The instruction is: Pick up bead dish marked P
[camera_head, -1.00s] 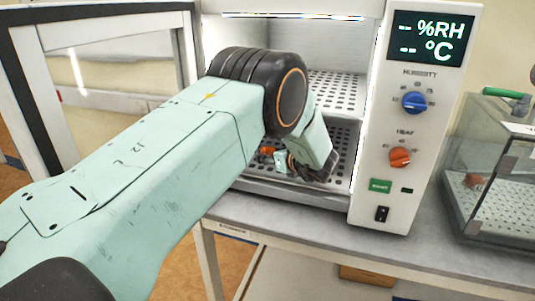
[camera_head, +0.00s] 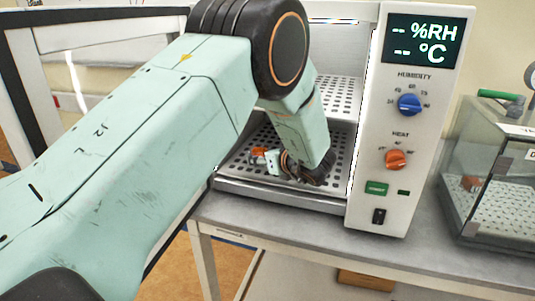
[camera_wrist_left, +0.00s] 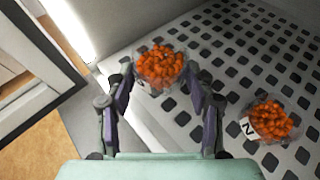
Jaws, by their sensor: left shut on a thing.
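My left gripper (camera_wrist_left: 160,82) is shut on a clear round dish of orange beads (camera_wrist_left: 160,66), one finger on each side. No letter shows on this dish, and I cannot tell whether it touches the shelf. In the head view the gripper (camera_head: 280,161) reaches into the open chamber from the front, with orange beads (camera_head: 258,152) at its tips. A second dish of orange beads, marked N (camera_wrist_left: 270,121), sits on the perforated shelf (camera_wrist_left: 222,51) to the right in the wrist view. My right gripper is not in view.
The chamber's control panel (camera_head: 404,190) has a blue knob (camera_head: 409,104) and an orange knob (camera_head: 396,159), close to my arm's right. An upper perforated shelf (camera_head: 335,95) lies above. A clear glass box (camera_head: 495,195) stands further right on the grey bench (camera_head: 415,252).

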